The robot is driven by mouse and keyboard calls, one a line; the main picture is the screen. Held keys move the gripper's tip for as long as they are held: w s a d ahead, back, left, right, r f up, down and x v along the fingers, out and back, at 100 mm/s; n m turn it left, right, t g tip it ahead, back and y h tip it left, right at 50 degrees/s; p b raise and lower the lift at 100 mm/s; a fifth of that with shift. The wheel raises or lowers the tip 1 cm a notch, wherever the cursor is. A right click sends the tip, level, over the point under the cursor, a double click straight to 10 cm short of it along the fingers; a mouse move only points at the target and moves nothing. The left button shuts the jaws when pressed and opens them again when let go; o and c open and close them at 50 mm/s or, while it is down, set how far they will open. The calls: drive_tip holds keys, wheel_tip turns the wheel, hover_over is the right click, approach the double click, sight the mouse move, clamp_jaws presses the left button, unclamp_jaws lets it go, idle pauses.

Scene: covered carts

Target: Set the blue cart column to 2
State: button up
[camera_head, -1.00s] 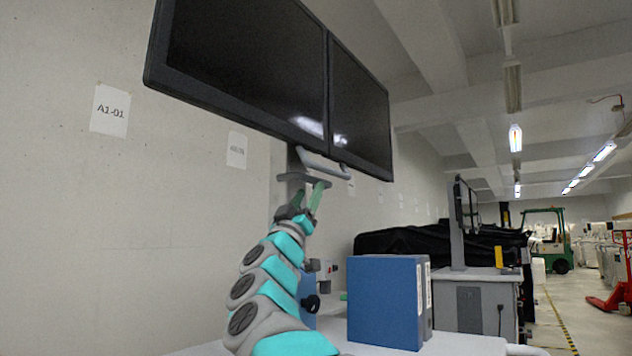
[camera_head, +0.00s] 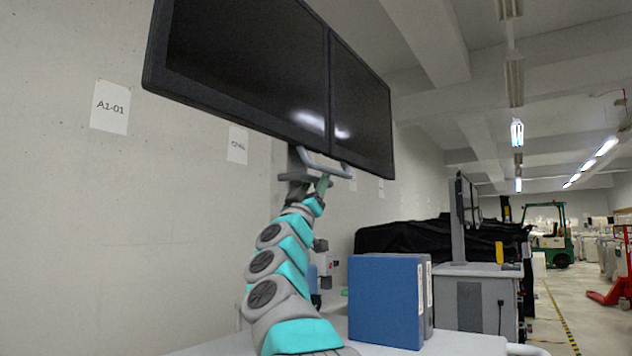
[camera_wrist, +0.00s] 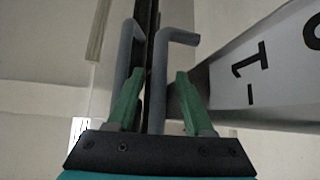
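Twin dark monitors (camera_head: 270,75) hang on a grey column (camera_head: 296,175) in the head view, with a pale grey handle (camera_head: 326,165) below them. My gripper (camera_head: 323,185) is just below this handle, its fingers pointing up. In the wrist view my gripper (camera_wrist: 161,74) is open, its green fingers apart. The bent grey handle bars (camera_wrist: 165,85) rise between and behind the fingers; I cannot tell whether they touch. A white scale plate (camera_wrist: 270,65) on the right shows a sideways 1 with a tick and part of another mark. No blue column is visible.
A wall (camera_head: 60,220) with paper signs is close on the left. Another monitor cart (camera_head: 478,300) and a black covered load (camera_head: 400,238) stand behind.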

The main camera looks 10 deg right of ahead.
clamp_jaws()
idle(1.2)
